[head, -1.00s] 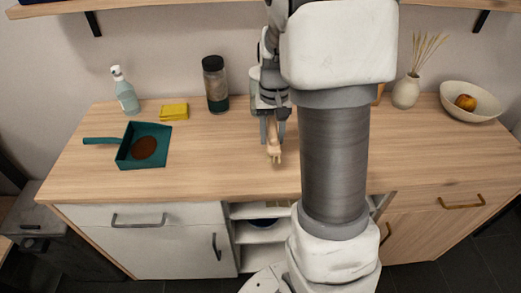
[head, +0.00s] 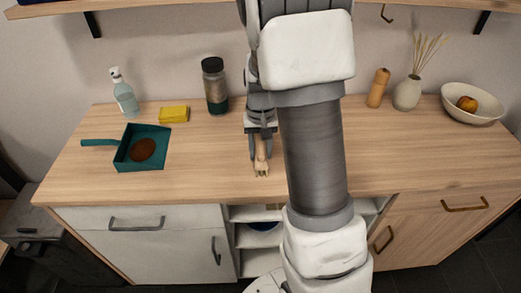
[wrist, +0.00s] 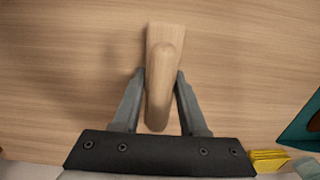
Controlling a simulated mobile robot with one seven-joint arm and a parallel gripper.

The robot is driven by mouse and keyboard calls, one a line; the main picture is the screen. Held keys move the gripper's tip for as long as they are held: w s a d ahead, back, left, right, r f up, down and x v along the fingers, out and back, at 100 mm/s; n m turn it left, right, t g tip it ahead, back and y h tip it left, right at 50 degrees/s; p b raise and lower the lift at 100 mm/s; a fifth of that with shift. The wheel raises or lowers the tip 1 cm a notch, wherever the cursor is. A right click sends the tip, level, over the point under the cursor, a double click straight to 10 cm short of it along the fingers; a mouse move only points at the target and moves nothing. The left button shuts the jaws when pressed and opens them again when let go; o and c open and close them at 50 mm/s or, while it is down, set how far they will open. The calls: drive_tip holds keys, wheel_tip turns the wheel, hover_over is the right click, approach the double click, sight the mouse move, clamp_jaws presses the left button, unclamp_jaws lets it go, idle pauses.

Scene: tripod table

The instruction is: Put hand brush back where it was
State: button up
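The hand brush (head: 262,158) has a pale wooden body and hangs at the end of my gripper (head: 262,157) over the middle of the counter. In the wrist view, both fingers of my gripper (wrist: 159,92) close on the sides of the brush (wrist: 165,50). Its bristles are hard to make out, and its height above the counter is unclear. A teal dustpan (head: 127,161) lies on the left of the counter, holding a brown round patch; its handle points left. A corner of the dustpan also shows at the right edge of the wrist view (wrist: 302,125).
A spray bottle (head: 125,99), yellow sponge (head: 174,114) and dark-lidded jar (head: 215,88) stand along the back left. A wooden mill (head: 378,88), vase (head: 407,93) and bowl (head: 473,110) stand at the right. A hook (head: 387,14) hangs under the shelf. The front-centre counter is clear.

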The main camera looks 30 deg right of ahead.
sight(260, 143)
drive_tip(key=o, duration=0.5)
drive_tip(key=shift+c, duration=0.2)
wheel_tip(260, 143, up, 12)
drive_tip(key=p, duration=0.2)
drive_tip(key=shift+f+p, duration=0.15)
drive_tip(key=shift+p, duration=0.15)
drive_tip(key=s+a+r+n+t, duration=0.2)
drive_tip(key=s+a+r, duration=0.3)
drive_tip(key=s, duration=0.4)
drive_tip(key=s+a+r+n+t, duration=0.2)
drive_tip(key=s+a+r, duration=0.3)
drive_tip(key=s, duration=0.4)
drive_tip(key=shift+s+a+r+n+t, duration=0.3)
drive_tip(key=shift+r+t, duration=0.2)
drive_tip(key=shift+t, duration=0.3)
